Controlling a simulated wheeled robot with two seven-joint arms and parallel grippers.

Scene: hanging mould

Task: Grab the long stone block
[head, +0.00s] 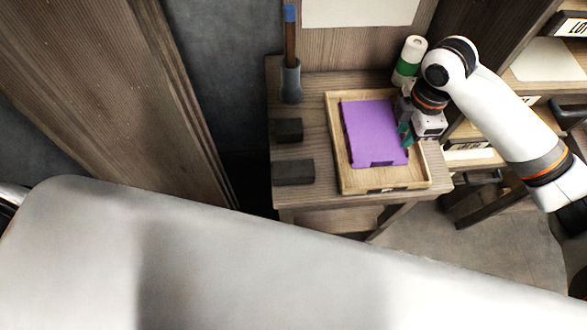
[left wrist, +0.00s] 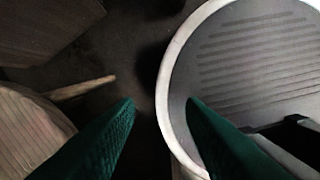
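Two dark grey blocks lie on the left part of a small wooden table (head: 312,87) in the head view. The longer stone block (head: 294,172) lies nearer the front edge, and the shorter block (head: 288,130) lies behind it. My right gripper (head: 405,136) is at the right edge of a purple slab (head: 373,133), to the right of both blocks. Its green fingers are partly hidden, and I cannot tell whether they hold the slab. My left gripper (left wrist: 160,103) shows in the left wrist view with its green fingers apart and nothing between them.
The slab lies in a shallow wooden tray (head: 338,178). A brush-like tool (head: 290,80) stands at the table's back left, and a green and white bottle (head: 408,60) at the back right. Shelves stand right. A wooden panel (head: 110,90) rises on the left.

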